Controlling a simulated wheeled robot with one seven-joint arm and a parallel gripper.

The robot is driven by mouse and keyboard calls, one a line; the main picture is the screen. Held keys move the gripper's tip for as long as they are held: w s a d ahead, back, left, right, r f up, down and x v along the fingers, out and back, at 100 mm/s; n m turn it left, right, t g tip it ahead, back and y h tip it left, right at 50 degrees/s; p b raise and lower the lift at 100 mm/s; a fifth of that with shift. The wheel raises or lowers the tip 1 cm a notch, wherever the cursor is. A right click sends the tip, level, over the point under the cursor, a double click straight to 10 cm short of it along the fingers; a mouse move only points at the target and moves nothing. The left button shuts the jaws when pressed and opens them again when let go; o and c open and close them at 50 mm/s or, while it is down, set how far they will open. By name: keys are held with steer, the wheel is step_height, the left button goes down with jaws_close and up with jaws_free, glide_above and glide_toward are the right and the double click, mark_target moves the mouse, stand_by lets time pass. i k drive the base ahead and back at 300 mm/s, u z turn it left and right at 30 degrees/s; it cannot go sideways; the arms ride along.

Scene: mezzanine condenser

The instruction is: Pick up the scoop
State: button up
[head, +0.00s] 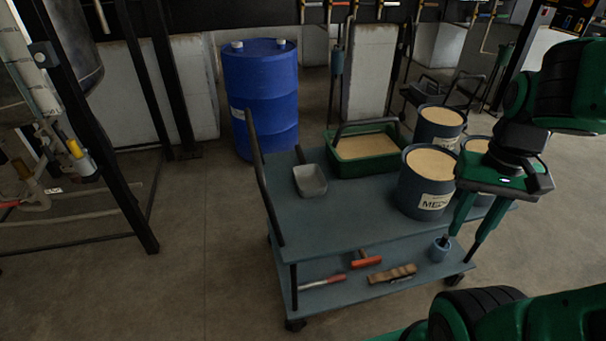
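The scoop (310,180) is grey, with a wide open pan toward the front and a short dark handle pointing back. It lies on the left part of the cart's blue-grey top shelf (330,222), apart from the other things there. My gripper (461,246) is at the right, in front of the cart's right end in this view. Its two green fingers point down and stand apart, with nothing seen between them. It is well to the right of the scoop and not touching it.
A green tray of tan grain (345,168) with a dark handle stands right of the scoop. Several blue-grey grain buckets (418,204) fill the shelf's right end. A dark handrail (262,180) rises at the left. A blue drum (261,105) stands behind. The shelf's front left is clear.

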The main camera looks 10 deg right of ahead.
mark_target(311, 181)
steer(key=z, duration=0.1)
steer(key=i, duration=1)
steer(key=u, duration=0.1)
